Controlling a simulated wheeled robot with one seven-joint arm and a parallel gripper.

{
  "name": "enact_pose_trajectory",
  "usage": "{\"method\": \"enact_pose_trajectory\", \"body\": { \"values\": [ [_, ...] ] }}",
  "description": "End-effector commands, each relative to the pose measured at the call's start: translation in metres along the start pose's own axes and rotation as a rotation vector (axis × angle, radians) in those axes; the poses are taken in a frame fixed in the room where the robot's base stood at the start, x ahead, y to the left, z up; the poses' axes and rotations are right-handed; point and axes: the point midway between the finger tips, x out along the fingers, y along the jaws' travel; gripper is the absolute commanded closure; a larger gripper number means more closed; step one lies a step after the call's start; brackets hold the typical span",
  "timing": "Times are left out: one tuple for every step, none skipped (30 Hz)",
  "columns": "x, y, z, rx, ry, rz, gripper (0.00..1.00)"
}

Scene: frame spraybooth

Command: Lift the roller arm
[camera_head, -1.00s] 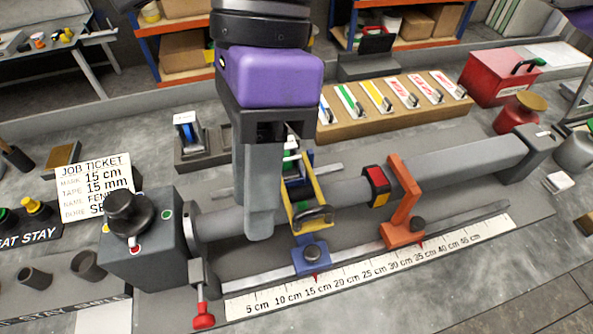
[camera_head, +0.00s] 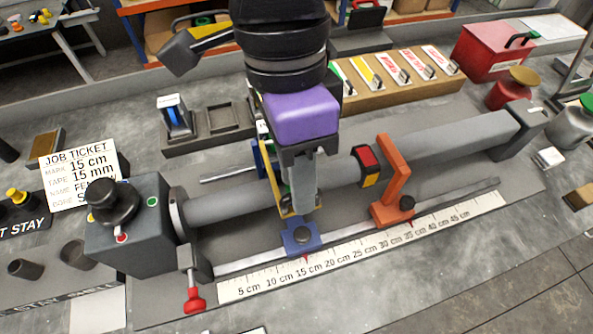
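The roller arm is a yellow bar (camera_head: 273,187) on a blue carriage (camera_head: 301,237), which sits on the rail near the 15 cm mark of the scale. Blue and green parts show at its far end. My gripper (camera_head: 301,208), below the purple wrist, points down over the near end of the yellow bar. Its fingers hide the arm's handle. I cannot tell whether they touch the handle or are open or shut. The arm lies down across the grey tube (camera_head: 245,204).
An orange bracket (camera_head: 392,182) stands right of my gripper, by a red-and-yellow block (camera_head: 367,166) on the tube. A dark gearbox (camera_head: 128,229) with a black knob and a red-tipped lever (camera_head: 194,299) stand left. The job ticket (camera_head: 79,172) reads 15 cm, 15 mm.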

Motion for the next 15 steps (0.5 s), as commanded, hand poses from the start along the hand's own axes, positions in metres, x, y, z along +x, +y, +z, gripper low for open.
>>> {"method": "enact_pose_trajectory", "body": {
  "values": [
    [0.0012, 0.0, 0.0, 0.0, -0.001, 0.0, 0.67],
    [0.0016, 0.0, 0.0001, 0.0, -0.001, 0.0, 0.67],
    [0.0017, 0.0, 0.0001, 0.0, -0.001, 0.0, 0.67],
    [0.0018, 0.0, 0.0001, 0.0, -0.001, 0.0, 0.67],
    [0.0017, -0.0001, 0.0001, 0.0, -0.001, 0.0, 0.67],
    [0.0017, 0.0, 0.0001, 0.0, -0.001, 0.0, 0.67],
    [0.0017, 0.0, 0.0001, 0.0, -0.001, 0.0, 0.67],
    [0.0016, 0.0, 0.0001, 0.0, -0.001, 0.0, 0.69],
    [0.0016, 0.0, 0.0001, 0.0, -0.001, 0.0, 0.77],
    [0.0016, 0.0, 0.0001, 0.0, -0.001, 0.0, 0.83],
    [0.0015, 0.0, 0.0001, 0.0, -0.001, 0.0, 0.89],
    [0.0015, 0.0, 0.0001, 0.0, -0.001, 0.0, 0.97],
    [0.0015, 0.0, 0.0001, 0.0, -0.001, 0.0, 1.0],
    [0.0015, 0.0001, 0.0001, 0.0, -0.001, 0.0, 1.0],
    [0.0015, 0.0001, 0.0001, 0.0, -0.001, 0.001, 1.0]
  ]
}}
